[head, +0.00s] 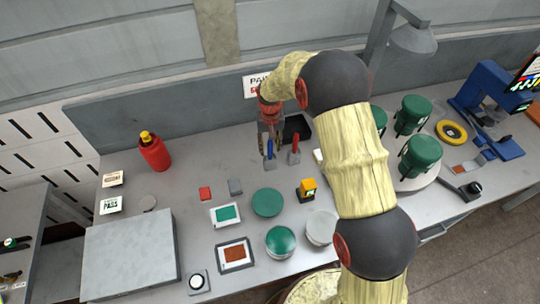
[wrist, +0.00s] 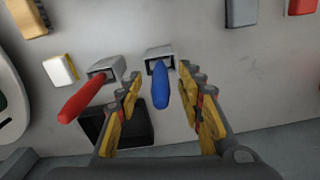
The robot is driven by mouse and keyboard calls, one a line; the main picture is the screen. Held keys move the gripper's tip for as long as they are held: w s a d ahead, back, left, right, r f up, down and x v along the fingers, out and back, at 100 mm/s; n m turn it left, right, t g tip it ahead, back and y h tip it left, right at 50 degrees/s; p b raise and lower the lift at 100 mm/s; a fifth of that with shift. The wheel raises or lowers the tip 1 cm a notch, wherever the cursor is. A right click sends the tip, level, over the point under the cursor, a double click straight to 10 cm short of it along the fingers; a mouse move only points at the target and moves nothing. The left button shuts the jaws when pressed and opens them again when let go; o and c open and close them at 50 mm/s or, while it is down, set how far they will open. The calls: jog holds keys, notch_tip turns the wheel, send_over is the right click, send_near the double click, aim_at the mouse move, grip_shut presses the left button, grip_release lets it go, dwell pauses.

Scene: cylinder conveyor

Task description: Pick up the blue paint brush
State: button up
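The blue paint brush (wrist: 161,86) shows in the wrist view with its blue handle pointing toward my gripper and its grey head (wrist: 160,56) beyond. My gripper (wrist: 160,80) is open, with one finger on each side of the blue handle and visible gaps to both. In the head view the blue brush (head: 269,149) stands near the back of the table, just below my gripper (head: 270,135). A red-handled brush (wrist: 82,100) is just left of my left finger in the wrist view; it also shows in the head view (head: 294,147).
A black tray (head: 297,126) lies behind the brushes, near the back wall panel. A white block (wrist: 60,69) is close to the red brush. A red bottle (head: 154,152) stands at left. Green cans (head: 420,155) stand at right, beyond my arm. Small blocks and sample cards lie in front.

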aim_at(270, 151)
notch_tip(270, 151, down, 3)
jog(key=shift+f, duration=0.15)
jog(key=c, duration=0.3)
grip_shut()
dwell(0.3)
